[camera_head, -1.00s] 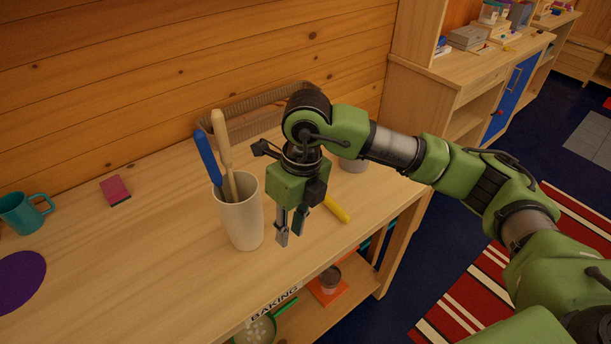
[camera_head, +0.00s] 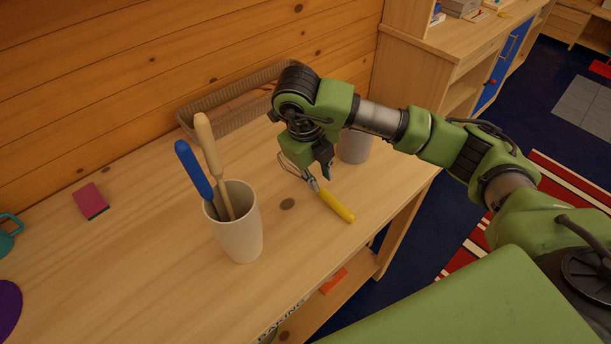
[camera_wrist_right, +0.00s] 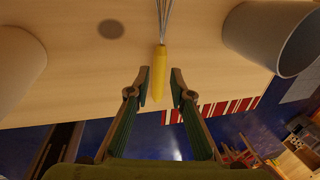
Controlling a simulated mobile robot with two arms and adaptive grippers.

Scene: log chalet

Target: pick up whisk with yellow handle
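The whisk with the yellow handle (camera_head: 335,206) lies on the wooden table. Its wire end (camera_head: 290,166) points toward the back wall, partly hidden by my right gripper (camera_head: 317,180). In the right wrist view the yellow handle (camera_wrist_right: 158,72) shows between the two fingertips of my right gripper (camera_wrist_right: 159,88), with a gap on each side. The right gripper is open and empty, just above the whisk. My left gripper is not in view.
A white cup (camera_head: 238,238) with a blue-handled and a wooden-handled utensil stands left of the whisk. A grey cup (camera_head: 355,147) stands close on its right. A wicker basket (camera_head: 225,98) sits against the wall. A pink sponge (camera_head: 90,198) lies at left.

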